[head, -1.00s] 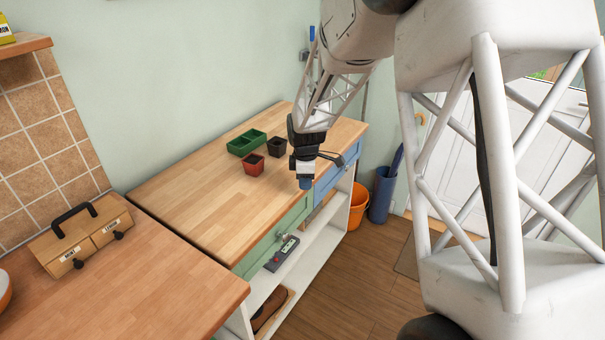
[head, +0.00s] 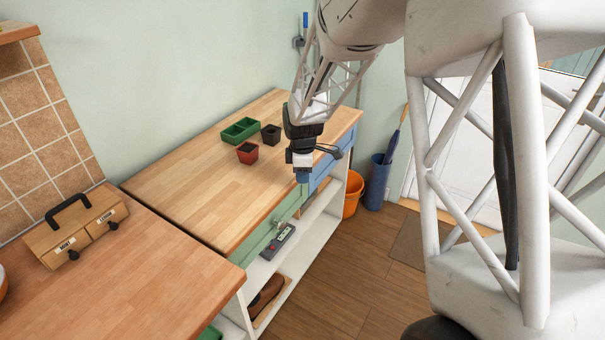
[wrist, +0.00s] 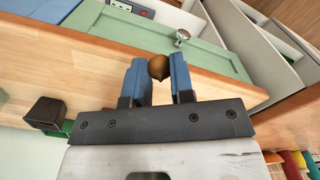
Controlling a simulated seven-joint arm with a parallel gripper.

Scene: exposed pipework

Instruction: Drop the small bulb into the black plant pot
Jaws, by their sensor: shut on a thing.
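In the wrist view my gripper (wrist: 158,75) is shut on the small brown bulb (wrist: 159,67), held between its two blue fingertips. In the head view my gripper (head: 302,172) points down beside the front edge of the wooden worktop, and the bulb cannot be made out there. The black plant pot (head: 271,134) stands upright on the worktop, behind and left of the gripper, near the arm. It also shows at the left in the wrist view (wrist: 46,112).
A terracotta pot (head: 247,153) and a green planter (head: 240,130) stand near the black pot on the worktop (head: 190,190). A wooden two-drawer box (head: 80,235) sits on the nearer counter. An orange bucket (head: 352,192) is on the floor. The worktop's left half is clear.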

